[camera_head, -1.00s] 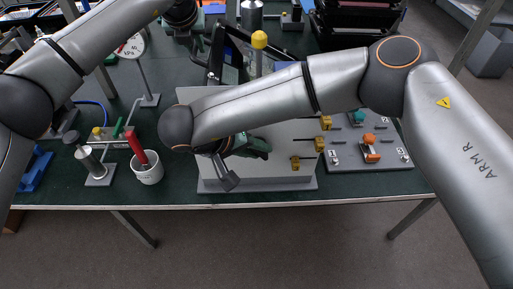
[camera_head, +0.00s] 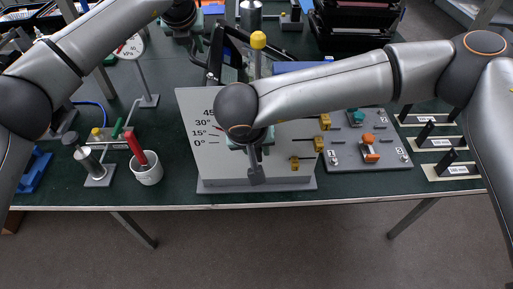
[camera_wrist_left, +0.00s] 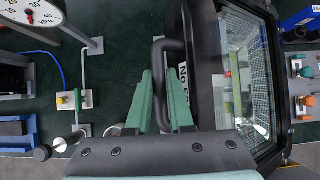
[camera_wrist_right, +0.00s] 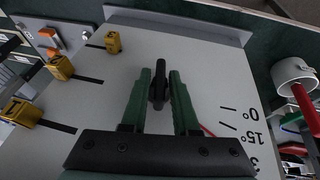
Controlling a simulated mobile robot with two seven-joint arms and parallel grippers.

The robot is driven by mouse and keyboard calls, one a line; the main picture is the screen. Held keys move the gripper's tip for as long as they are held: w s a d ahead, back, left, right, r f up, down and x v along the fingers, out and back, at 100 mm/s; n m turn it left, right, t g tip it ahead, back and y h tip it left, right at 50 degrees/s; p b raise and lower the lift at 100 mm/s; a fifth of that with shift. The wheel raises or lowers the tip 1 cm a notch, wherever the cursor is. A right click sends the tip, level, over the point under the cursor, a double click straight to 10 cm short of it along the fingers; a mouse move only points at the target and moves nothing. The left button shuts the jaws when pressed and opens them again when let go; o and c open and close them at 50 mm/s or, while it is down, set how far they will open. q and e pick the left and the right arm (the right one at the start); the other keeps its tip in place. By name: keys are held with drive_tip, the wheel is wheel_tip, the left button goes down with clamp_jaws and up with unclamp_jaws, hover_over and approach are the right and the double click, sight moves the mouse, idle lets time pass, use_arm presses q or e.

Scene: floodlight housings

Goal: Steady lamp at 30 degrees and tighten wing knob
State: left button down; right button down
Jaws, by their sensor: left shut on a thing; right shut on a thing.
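The black-framed lamp (camera_head: 235,62) stands behind the pale angle panel (camera_head: 190,100). Its glass front (camera_wrist_left: 245,80) shows in the left wrist view. My left gripper (camera_head: 197,42) is shut on the lamp's black handle (camera_wrist_left: 172,55), which lies between its green fingers (camera_wrist_left: 163,95). My right gripper (camera_wrist_right: 160,88) is in front of the panel, shut on the dark wing knob (camera_wrist_right: 159,75). In the head view my right arm and wrist hide the knob. The thin red pointer (camera_wrist_right: 208,130) lies near the 30° label in the head view.
Yellow blocks (camera_head: 325,122) sit at the panel's right edge. A grey board with an orange-knobbed switch (camera_head: 369,150) lies right of it. A white cup with a red-handled tool (camera_head: 148,172) and a dial gauge on a post (camera_head: 132,46) stand left. Black labelled stands (camera_head: 440,142) are far right.

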drive_tip(key=shift+m+y, duration=0.3)
drive_tip(key=shift+y, duration=0.9)
drive_tip(key=c, duration=0.8)
unclamp_jaws()
drive_tip(key=shift+o, duration=0.2)
drive_tip(key=v, duration=1.2)
